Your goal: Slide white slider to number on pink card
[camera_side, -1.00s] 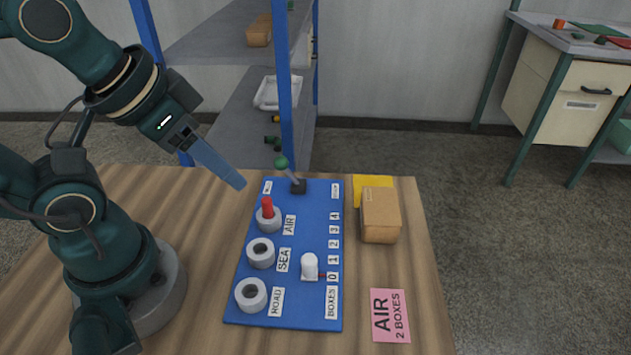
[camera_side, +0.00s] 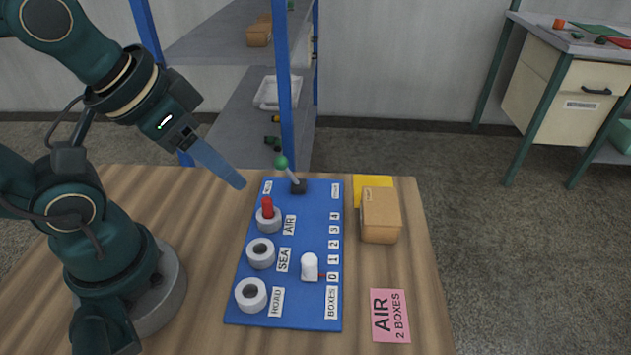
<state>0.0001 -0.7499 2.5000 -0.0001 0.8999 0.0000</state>
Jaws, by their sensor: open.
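The white slider (camera_side: 310,267) stands on the blue board (camera_side: 307,215), with its red pointer beside the 0 label. The number labels 0 to 4 run up the board's right side, above the word BOXES. The pink card (camera_side: 390,315) lies on the table right of the board and reads "AIR 2 BOXES". My gripper (camera_side: 234,180) is open and empty, above the table just off the board's upper left corner. It is well up and left of the slider, touching nothing.
A red peg (camera_side: 267,208) stands in the AIR ring; the SEA ring (camera_side: 261,253) and ROAD ring (camera_side: 251,295) are empty. A green-knobbed lever (camera_side: 282,163) stands at the board's top. A cardboard box (camera_side: 380,215) sits on a yellow card (camera_side: 371,182) at right.

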